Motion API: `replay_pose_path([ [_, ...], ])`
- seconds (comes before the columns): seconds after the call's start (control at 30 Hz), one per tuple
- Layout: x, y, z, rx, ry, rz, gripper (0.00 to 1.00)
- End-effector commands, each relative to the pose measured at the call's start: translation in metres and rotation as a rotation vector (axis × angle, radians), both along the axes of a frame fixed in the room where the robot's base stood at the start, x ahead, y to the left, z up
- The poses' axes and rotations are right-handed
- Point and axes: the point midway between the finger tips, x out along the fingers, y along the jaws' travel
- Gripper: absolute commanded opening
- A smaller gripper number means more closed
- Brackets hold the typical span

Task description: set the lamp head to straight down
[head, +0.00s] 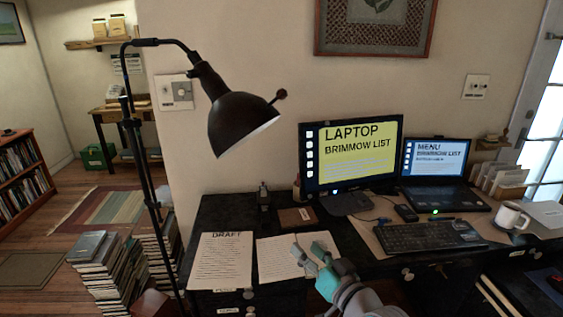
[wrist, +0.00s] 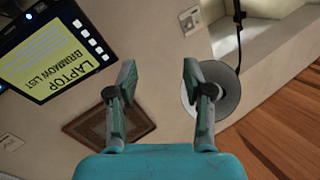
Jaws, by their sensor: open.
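The black floor lamp's head (head: 240,118) hangs from a curved arm at the left of the desk in the head view. The shade is tilted, its opening facing down and to the right, with a small knob (head: 280,95) sticking out at its right side. My gripper (head: 308,250) is open and empty over the desk's front, below and to the right of the lamp head, apart from it. In the wrist view my gripper (wrist: 158,75) shows spread fingers, and the round lamp head (wrist: 228,88) appears behind the right finger, which hides part of it.
The dark desk holds papers (head: 222,262), a monitor (head: 352,155), a laptop (head: 437,165), a keyboard (head: 430,236) and a white mug (head: 509,216). The lamp pole (head: 140,160) stands beside book stacks (head: 105,265) at left. The air between gripper and shade looks clear.

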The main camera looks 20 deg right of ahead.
Motion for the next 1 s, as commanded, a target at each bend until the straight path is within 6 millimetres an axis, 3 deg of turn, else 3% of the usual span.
replay_pose_path([
  [0.03, 0.010, -0.004, 0.020, -0.005, -0.018, 0.014, 0.51],
  [0.2, 0.032, -0.012, 0.076, -0.029, -0.051, 0.072, 0.51],
  [0.43, 0.048, -0.022, 0.157, -0.089, -0.090, 0.150, 0.51],
  [0.8, 0.041, -0.030, 0.283, -0.247, -0.129, 0.266, 0.51],
  [1.0, 0.031, -0.030, 0.323, -0.316, -0.133, 0.300, 0.51],
])
